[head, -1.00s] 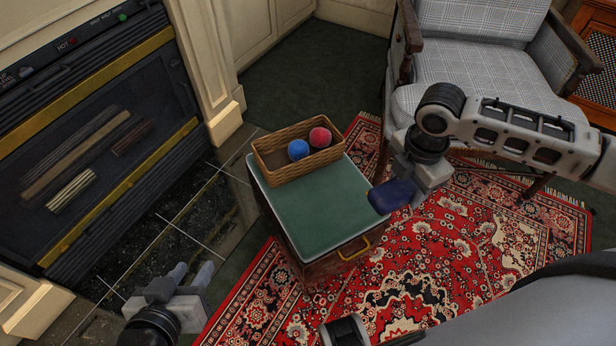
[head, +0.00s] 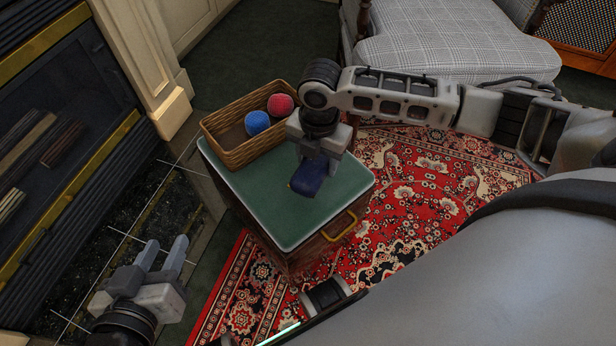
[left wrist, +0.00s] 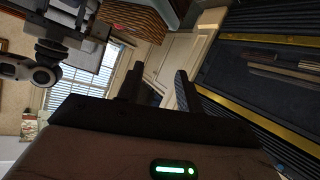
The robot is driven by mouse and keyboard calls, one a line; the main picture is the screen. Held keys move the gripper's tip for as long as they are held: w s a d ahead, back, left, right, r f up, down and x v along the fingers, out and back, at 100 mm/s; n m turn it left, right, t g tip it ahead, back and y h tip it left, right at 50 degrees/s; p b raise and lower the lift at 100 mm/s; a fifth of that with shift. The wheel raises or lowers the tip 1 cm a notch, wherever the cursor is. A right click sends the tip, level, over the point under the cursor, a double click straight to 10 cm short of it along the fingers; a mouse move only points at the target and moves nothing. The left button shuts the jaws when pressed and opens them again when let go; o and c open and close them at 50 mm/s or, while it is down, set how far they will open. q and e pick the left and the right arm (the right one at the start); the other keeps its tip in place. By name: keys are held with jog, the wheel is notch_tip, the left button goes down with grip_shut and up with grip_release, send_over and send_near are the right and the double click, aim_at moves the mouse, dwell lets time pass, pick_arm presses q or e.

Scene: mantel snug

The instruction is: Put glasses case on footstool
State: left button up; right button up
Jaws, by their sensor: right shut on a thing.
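The dark blue glasses case (head: 308,179) is held by my right gripper (head: 316,165) in the head view. My right gripper is shut on it, and the case is over the green top of the footstool (head: 290,218). I cannot tell whether the case touches the top. The footstool is a box with a green top, brown sides and a brass handle at the front. My left gripper (head: 162,254) is open and empty at the lower left, over the hearth; its fingers also show in the left wrist view (left wrist: 158,88).
A wicker basket (head: 238,160) with a blue ball (head: 257,122) and a red ball (head: 280,105) stands on the footstool's back part. A plaid armchair (head: 455,45) is behind. The fireplace (head: 60,140) is at left. A red patterned rug (head: 430,180) lies beneath.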

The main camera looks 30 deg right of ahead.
jog(key=shift+w+a+f, duration=0.3)
jog(key=shift+a+f, duration=0.3)
jog(key=shift+f, duration=0.3)
jog(key=f+b, duration=0.2)
jog(key=f, duration=0.1)
jog(key=shift+w+a+f+b, duration=0.1)
jog(key=shift+a+f+b, duration=0.1)
jog(key=shift+f+b, duration=0.15)
pick_arm(q)
jog(key=shift+d+r+t+h, duration=0.25)
jog(key=shift+r+t, duration=0.1)
jog(key=shift+r, duration=0.1)
jog(key=shift+d+r+t+h, duration=0.15)
jog(key=shift+r+t+h, duration=0.1)
jog(key=shift+r+t, duration=0.15)
pick_arm(e)
jog(key=shift+r, duration=0.15)
jog(key=o, duration=1)
